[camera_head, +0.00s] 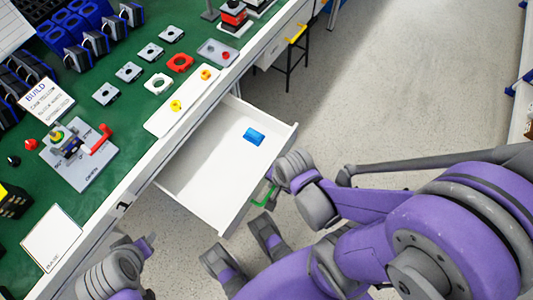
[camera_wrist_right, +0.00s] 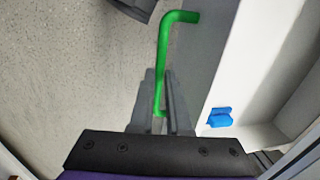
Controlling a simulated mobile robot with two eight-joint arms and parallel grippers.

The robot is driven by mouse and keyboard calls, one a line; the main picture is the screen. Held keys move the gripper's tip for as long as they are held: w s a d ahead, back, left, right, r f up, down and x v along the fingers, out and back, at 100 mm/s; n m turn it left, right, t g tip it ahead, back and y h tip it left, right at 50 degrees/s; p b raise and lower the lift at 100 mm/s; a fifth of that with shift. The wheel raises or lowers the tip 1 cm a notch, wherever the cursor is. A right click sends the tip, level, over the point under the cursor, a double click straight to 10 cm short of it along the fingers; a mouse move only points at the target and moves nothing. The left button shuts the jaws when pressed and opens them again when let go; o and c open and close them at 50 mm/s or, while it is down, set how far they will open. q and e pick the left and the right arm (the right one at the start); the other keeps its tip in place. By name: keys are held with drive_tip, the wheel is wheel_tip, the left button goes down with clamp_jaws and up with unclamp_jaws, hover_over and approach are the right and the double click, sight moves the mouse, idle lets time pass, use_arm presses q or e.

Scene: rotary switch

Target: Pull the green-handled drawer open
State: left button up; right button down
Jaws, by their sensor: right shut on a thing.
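The white drawer (camera_head: 215,205) is pulled well out from under the green workbench. Its green handle (camera_head: 264,197) is on the outer front face; the handle also shows in the wrist view (camera_wrist_right: 163,50). My right gripper (camera_head: 273,187) is at the handle. In the wrist view, the right gripper's fingers (camera_wrist_right: 161,105) are shut around the lower part of the handle. A blue block (camera_head: 254,136) lies inside the drawer and also shows in the wrist view (camera_wrist_right: 220,117). My left gripper (camera_head: 149,241) is at lower left, apart from the drawer; its jaw opening is unclear.
The green workbench (camera_head: 133,120) holds blue bins, switch parts, a white strip (camera_head: 160,118) and a grey panel with a red lever (camera_head: 100,139). A yellow handle (camera_head: 298,33) and a dark stool (camera_head: 292,60) are beyond the drawer.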

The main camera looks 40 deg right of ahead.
drive_tip(key=shift+s, duration=0.15)
drive_tip(key=c, duration=0.9)
unclamp_jaws()
drive_tip(key=shift+r, duration=0.1)
drive_tip(key=r+p, duration=0.2)
drive_tip(key=r, duration=0.1)
drive_tip(key=s+r+p, duration=0.1)
drive_tip(key=r+p, duration=0.2)
drive_tip(key=r, duration=0.1)
drive_tip(key=s+r+p, duration=0.1)
drive_tip(key=r+p, duration=0.1)
drive_tip(key=r, duration=0.1)
drive_tip(key=shift+d+r+p, duration=0.25)
drive_tip(key=shift+d+p, duration=0.05)
drive_tip(key=shift+d, duration=0.1)
drive_tip(key=shift+w, duration=0.1)
